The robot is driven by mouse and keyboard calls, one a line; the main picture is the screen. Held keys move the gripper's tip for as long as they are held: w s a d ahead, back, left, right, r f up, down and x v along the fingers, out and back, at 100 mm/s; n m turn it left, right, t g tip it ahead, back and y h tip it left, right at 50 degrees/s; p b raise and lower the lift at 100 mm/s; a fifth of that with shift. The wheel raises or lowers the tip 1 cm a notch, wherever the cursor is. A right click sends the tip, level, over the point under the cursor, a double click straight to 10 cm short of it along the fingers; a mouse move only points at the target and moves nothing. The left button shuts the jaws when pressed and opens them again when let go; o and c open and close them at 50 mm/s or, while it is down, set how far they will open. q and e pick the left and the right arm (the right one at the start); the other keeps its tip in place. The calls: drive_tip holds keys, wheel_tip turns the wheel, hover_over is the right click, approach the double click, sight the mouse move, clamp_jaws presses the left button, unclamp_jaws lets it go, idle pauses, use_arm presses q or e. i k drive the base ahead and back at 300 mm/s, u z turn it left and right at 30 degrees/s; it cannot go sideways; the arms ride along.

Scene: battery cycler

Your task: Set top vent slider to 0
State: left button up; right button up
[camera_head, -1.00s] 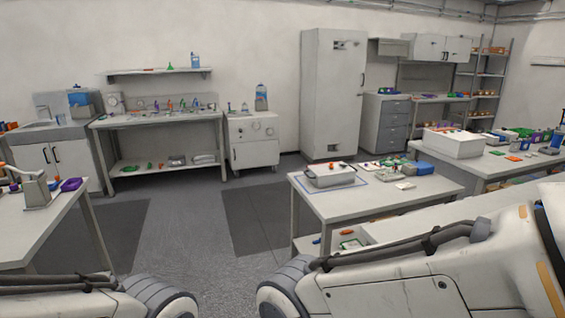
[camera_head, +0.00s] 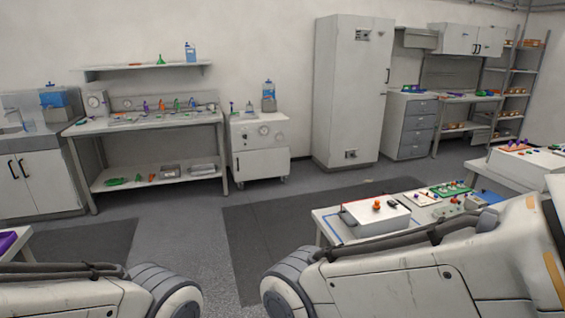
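A tall white cabinet (camera_head: 347,95) stands against the back wall, right of centre, with its door shut. A small dark vent panel (camera_head: 362,35) sits near the top of its front. It appears to be the top vent, but its slider position is too small to read. A similar panel (camera_head: 351,154) sits near the bottom. A dark handle is on the door's right side. My two arms show along the bottom edge, far from the cabinet. Neither gripper shows.
A work table (camera_head: 330,226) with a white box (camera_head: 375,217) and small boards stands at the right front, between me and the cabinet. Open floor with a dark mat (camera_head: 250,225) lies left of it. A wheeled white cart (camera_head: 259,147) stands left of the cabinet.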

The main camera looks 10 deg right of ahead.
sight(365, 34)
drive_tip(key=i, duration=6.05)
drive_tip(key=z, duration=2.3)
drive_tip(key=i, duration=5.55)
